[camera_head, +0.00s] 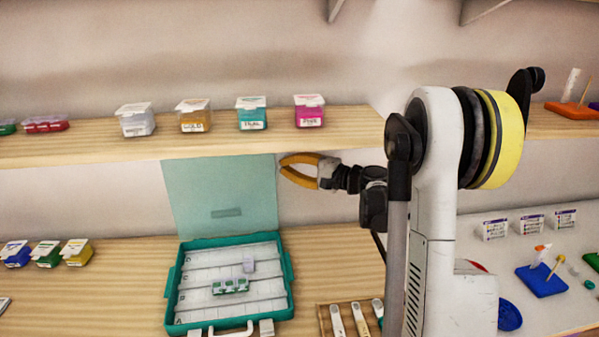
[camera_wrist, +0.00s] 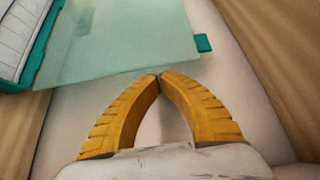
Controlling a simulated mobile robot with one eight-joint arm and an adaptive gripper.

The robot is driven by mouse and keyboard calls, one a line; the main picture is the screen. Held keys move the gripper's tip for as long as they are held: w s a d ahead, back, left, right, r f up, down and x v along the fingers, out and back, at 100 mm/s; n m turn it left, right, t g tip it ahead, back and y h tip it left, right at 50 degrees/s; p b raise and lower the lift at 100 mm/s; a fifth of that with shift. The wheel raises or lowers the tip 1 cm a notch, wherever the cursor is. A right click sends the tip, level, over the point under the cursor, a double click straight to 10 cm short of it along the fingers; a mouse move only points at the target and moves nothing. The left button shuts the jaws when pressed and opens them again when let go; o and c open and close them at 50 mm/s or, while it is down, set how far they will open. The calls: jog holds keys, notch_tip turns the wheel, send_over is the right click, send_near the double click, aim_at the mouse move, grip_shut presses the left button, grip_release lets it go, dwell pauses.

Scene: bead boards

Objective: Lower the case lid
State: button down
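The case (camera_head: 172,292) is a teal-rimmed tray with white compartments on the lower wooden surface. Its translucent teal lid (camera_head: 218,188) stands open and upright at the back edge. In the wrist view the lid (camera_wrist: 120,42) fills the upper middle, with a teal tab (camera_wrist: 203,43) at its right. My gripper (camera_head: 283,167) has yellow fingers and is just right of the lid's upper right edge. In the wrist view the fingertips of my gripper (camera_wrist: 160,76) meet with nothing between them, close to the lid's edge. I cannot tell whether they touch it.
An upper shelf (camera_head: 80,148) with several small bead boxes runs above the lid and my gripper. Small green-and-white pieces (camera_head: 230,286) lie in the case. A wooden tray (camera_head: 326,318) with tools stands right of it.

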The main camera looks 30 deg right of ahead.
jog(key=shift+x, duration=1.25)
jog(key=shift+s, duration=0.1)
